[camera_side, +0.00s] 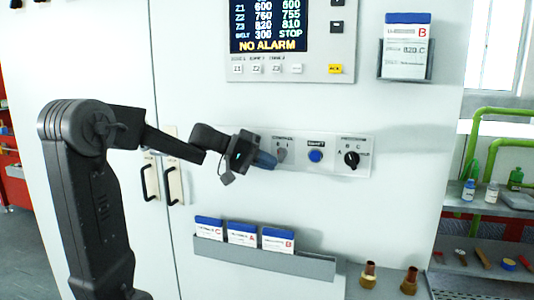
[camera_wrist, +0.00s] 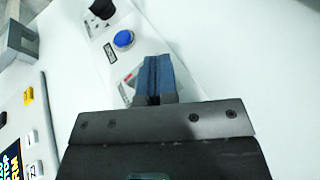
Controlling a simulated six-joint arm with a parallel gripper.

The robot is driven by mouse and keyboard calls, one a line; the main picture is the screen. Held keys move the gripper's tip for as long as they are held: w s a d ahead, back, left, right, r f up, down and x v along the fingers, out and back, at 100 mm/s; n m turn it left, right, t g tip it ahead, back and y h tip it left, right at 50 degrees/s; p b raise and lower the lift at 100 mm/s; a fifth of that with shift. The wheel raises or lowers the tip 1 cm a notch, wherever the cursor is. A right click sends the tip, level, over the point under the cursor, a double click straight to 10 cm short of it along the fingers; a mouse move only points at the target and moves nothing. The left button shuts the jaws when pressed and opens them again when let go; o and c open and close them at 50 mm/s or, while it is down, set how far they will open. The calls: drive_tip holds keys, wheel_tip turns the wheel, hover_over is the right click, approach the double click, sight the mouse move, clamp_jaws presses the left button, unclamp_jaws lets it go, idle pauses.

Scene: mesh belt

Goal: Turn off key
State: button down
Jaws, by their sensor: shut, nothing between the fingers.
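A light switch panel (camera_side: 333,167) is mounted on the white cabinet front. At its left end is a small grey switch or key (camera_side: 282,155) under a label; its exact position is too small to read. My gripper (camera_side: 267,160) has its blue fingers shut and empty, just left of this grey part. I cannot tell whether they touch it. In the wrist view the shut fingers (camera_wrist: 154,72) cover part of the panel's end, and the grey part is mostly hidden behind them.
A blue push button (camera_side: 315,155) and a black rotary selector (camera_side: 352,158) sit to the right on the panel. Above is a display (camera_side: 269,25) reading "NO ALARM", with a yellow button (camera_side: 335,69). Below is a card rack (camera_side: 265,260). A card holder (camera_side: 405,72) hangs at upper right.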

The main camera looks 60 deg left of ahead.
drive_tip(key=shift+w+d+f, duration=0.1)
drive_tip(key=shift+w+f, duration=0.05)
drive_tip(key=shift+f, duration=0.05)
drive_tip(key=shift+w+d+f, duration=0.1)
drive_tip(key=shift+f, duration=0.05)
idle(0.6)
